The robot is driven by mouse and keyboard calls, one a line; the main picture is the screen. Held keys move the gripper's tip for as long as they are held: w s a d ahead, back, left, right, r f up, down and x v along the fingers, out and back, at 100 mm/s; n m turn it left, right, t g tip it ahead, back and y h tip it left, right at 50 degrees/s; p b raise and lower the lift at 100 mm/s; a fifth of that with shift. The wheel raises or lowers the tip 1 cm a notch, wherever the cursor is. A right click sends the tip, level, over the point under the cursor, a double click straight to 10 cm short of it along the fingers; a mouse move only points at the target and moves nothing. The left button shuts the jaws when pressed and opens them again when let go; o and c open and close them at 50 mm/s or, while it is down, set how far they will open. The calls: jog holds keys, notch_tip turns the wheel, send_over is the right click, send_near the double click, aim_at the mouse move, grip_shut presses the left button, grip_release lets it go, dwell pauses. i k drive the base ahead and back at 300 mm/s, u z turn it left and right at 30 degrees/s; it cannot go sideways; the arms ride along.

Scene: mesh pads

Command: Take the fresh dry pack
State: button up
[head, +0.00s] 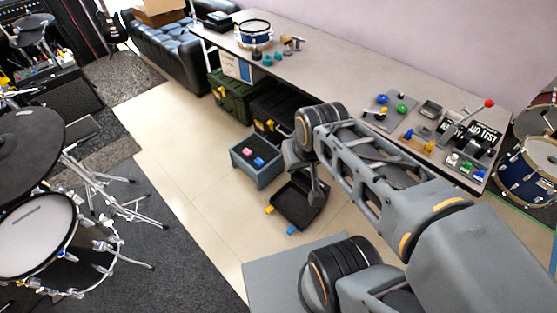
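No thing in view can be made out for certain as the fresh dry pack. A grey-blue open bin (269,179) on the floor holds small pink and blue pieces (253,157). A black open tray (290,218) lies on the floor in front of it, with a small yellow piece (269,210) and a small blue piece (292,230) at its near edge. My gripper (316,196) points down and appears over the black tray. It is small and partly hidden by my arm, so its opening is unclear.
A long grey bench (330,75) runs along the wall, with coloured knobs, a red-tipped lever (489,103) and a blue drum (255,33). Green (232,97) and black storage boxes stand under it. A drum kit (40,230) fills the left. Beige floor between is clear.

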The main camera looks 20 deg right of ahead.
aim_at(260, 162)
jog(key=k, duration=1.2)
jog(key=u, duration=0.7)
jog(key=i, duration=0.85)
jog(key=u, duration=0.55)
jog(key=i, duration=1.45)
jog(key=z, duration=0.9)
jog(key=i, duration=0.9)
jog(key=z, duration=1.35)
jog(key=i, duration=0.25)
jog(key=z, duration=0.05)
